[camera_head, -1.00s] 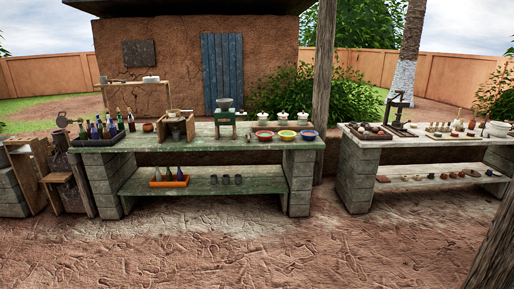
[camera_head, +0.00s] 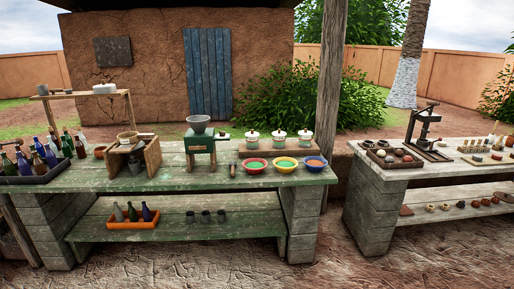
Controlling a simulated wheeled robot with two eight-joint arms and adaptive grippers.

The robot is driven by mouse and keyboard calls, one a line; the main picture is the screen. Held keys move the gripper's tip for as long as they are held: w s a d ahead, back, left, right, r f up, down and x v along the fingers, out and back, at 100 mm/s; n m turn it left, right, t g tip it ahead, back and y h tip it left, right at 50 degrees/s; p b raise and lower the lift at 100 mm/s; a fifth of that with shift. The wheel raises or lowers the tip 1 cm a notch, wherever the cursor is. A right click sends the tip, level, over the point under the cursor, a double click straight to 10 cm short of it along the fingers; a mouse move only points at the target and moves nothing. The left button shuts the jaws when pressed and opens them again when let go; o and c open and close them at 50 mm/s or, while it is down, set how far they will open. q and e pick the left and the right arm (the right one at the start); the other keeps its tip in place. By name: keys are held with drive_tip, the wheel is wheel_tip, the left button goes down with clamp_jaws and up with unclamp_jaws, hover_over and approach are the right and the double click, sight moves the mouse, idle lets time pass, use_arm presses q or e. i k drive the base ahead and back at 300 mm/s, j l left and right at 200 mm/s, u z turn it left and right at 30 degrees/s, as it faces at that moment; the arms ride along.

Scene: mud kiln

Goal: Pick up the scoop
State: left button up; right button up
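No scoop can be made out for certain. Neither of my grippers shows in the view.
A wooden box (camera_head: 132,157) and a dark tray of bottles (camera_head: 50,174) stand on the table's left part. An orange tray (camera_head: 133,222) and dark cups (camera_head: 206,217) are on the lower shelf. A wooden post (camera_head: 329,80) rises behind. A gap separates the right table (camera_head: 440,153).

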sight(233, 169)
drive_tip(key=i, duration=2.45)
